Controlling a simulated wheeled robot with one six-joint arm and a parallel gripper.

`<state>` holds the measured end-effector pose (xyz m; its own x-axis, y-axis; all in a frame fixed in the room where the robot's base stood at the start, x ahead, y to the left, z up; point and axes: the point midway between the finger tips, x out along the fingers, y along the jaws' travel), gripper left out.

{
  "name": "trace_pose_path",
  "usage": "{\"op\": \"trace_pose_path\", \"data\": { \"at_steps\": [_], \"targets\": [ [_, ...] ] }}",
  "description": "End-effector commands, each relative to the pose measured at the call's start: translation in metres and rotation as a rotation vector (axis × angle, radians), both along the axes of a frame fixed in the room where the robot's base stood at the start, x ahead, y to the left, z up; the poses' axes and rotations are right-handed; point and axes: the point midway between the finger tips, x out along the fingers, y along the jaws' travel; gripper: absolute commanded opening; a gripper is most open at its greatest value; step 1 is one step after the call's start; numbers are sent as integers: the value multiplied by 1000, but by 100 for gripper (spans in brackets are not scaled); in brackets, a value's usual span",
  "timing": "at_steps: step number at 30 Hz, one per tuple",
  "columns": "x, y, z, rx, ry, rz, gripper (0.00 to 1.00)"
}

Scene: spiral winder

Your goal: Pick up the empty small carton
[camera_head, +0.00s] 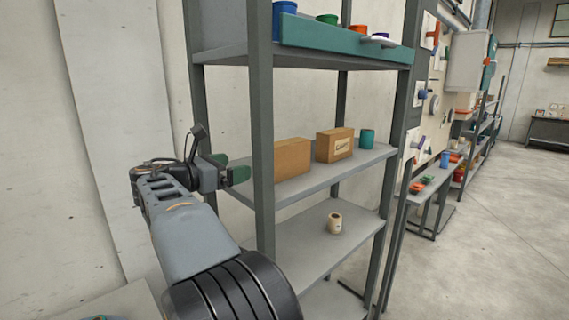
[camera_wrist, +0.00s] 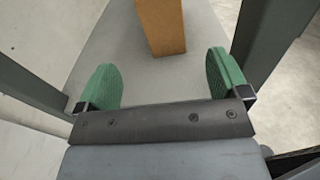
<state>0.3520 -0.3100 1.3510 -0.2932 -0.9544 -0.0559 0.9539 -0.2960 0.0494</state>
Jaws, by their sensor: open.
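Two brown cartons stand on the middle shelf (camera_head: 334,172). The left, plain carton (camera_head: 292,158) is nearer my gripper; the right carton (camera_head: 335,145) bears a pale label with writing. I cannot tell which is empty. My gripper (camera_head: 230,168), with green fingers, is at the shelf's left end, left of the plain carton and apart from it. In the wrist view, my gripper (camera_wrist: 160,75) is open with nothing between its fingers. A brown carton (camera_wrist: 163,27) shows ahead of the gap, cut off by the top edge; it is probably the plain one.
A teal cup (camera_head: 367,139) stands right of the labelled carton. Grey rack posts (camera_head: 261,120) rise close to my gripper, and one post (camera_wrist: 272,38) shows right of the fingers. A cream mug (camera_head: 334,223) is on the lower shelf. A teal tray (camera_head: 340,38) is above.

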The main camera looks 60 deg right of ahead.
Motion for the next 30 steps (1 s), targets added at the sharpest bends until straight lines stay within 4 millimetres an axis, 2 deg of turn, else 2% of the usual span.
{"op": "trace_pose_path", "data": {
  "at_steps": [4, 12, 16, 23, 30],
  "targets": [
    [-6, -22, 11, -37, 62, -29, 94],
    [-20, -65, 12, -39, 68, -27, 94],
    [-24, -78, 12, -39, 67, -25, 94],
    [-28, -90, 12, -38, 66, -24, 94],
    [-40, -120, 13, -38, 67, -26, 94]
  ]
}}
